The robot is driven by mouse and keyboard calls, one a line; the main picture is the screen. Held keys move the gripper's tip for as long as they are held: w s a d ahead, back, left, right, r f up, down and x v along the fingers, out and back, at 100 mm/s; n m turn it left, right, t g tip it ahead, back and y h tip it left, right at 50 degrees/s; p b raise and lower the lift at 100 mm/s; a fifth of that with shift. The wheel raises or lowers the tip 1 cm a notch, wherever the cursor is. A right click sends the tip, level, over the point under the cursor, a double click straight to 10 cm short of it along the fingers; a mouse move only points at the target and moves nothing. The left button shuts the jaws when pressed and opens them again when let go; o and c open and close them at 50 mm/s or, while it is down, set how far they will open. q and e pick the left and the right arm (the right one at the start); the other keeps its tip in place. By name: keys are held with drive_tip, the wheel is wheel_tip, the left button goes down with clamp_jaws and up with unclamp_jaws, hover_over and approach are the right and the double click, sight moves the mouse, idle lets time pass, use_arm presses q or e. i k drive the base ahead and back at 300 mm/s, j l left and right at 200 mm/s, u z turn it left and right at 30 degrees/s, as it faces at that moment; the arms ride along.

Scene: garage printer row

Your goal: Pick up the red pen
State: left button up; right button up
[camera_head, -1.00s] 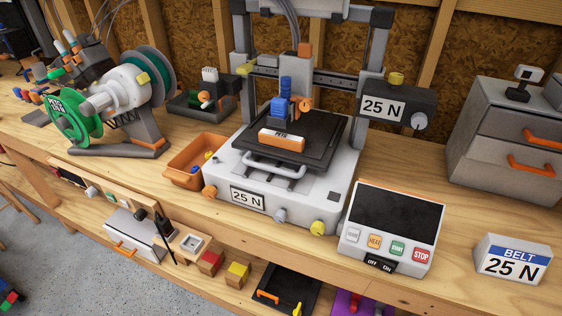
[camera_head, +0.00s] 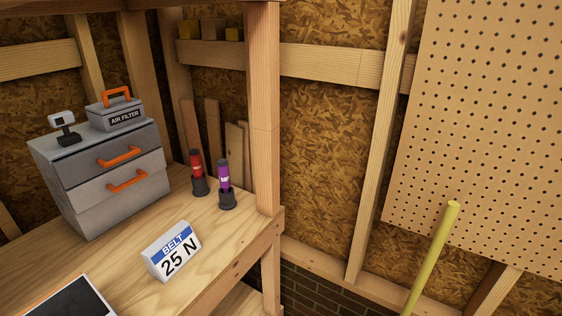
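A red pen-like cylinder (camera_head: 197,165) stands upright in a dark round base on the wooden workbench, near its back right corner. A similar purple cylinder (camera_head: 224,176) stands upright in its own dark base just to the right and slightly nearer. The two are close together but apart. The writing on both is too small to read. Neither of my grippers shows in the head view.
A "BELT 25 N" block (camera_head: 172,251) sits in front. A wooden post (camera_head: 264,110) rises at the bench's right corner. A yellow pole (camera_head: 431,258) leans farther right.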

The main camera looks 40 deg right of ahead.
sight(194, 156)
drive_tip(key=z, duration=0.75)
drive_tip(key=u, duration=2)
drive_tip(key=z, duration=2)
drive_tip(key=i+l+u, duration=0.25)
drive_tip(key=u, duration=0.25)
drive_tip(key=i+l+u, duration=0.15)
drive_tip(key=l+u, duration=0.3)
drive_tip(key=i+l+u, duration=0.15)
drive_tip(key=l+u, duration=0.2)
drive_tip(key=u, duration=0.15)
drive_tip(key=l+u, duration=0.5)
